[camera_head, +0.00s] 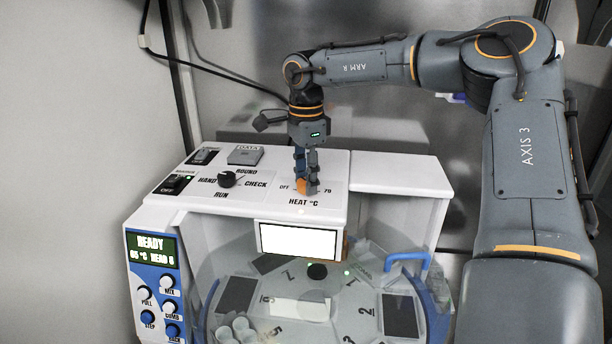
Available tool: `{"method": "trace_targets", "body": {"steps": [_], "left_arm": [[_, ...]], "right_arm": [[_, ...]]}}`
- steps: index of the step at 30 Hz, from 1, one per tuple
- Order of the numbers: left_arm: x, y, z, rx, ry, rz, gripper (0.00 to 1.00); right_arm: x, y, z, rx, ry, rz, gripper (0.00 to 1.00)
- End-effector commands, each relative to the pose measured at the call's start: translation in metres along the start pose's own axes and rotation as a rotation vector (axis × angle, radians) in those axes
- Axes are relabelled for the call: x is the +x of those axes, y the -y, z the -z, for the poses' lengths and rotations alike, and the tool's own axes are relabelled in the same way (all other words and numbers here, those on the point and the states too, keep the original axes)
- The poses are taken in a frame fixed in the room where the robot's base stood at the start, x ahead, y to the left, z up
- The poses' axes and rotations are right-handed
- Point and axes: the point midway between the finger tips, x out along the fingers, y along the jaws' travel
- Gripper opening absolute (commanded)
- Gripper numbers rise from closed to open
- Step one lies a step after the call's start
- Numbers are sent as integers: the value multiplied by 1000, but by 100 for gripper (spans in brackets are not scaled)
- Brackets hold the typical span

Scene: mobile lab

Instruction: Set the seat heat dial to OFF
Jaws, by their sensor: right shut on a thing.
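The heat dial, labelled HEAT °C with OFF at its left and 70 at its right, is on the white top panel of the machine (335,207) in the head view. My right gripper (306,190) points straight down over it and is shut on the dial. The fingers hide the dial, so I cannot tell where its pointer stands. The display (151,246) on the front reads READY, with what looks like 65 °C and HEAD 5 below. My left gripper is not in view.
A black selector knob (228,179) marked HAND, ROUND, CHECK and RUN sits left of the dial. A black rocker switch (174,184) is farther left. Below is a round numbered deck (345,318) under a clear cover with a blue handle (421,262). Walls stand close behind.

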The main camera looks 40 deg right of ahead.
Motion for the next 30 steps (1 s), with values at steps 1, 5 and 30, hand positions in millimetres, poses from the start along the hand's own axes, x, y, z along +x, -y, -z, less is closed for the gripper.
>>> {"method": "trace_targets", "body": {"steps": [1,5,30], "left_arm": [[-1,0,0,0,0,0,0],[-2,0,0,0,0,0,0],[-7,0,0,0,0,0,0]], "right_arm": [[-1,0,0,-43,1,2,5],[-1,0,0,-161,1,1,5],[-1,0,0,-536,0,2,5]]}}
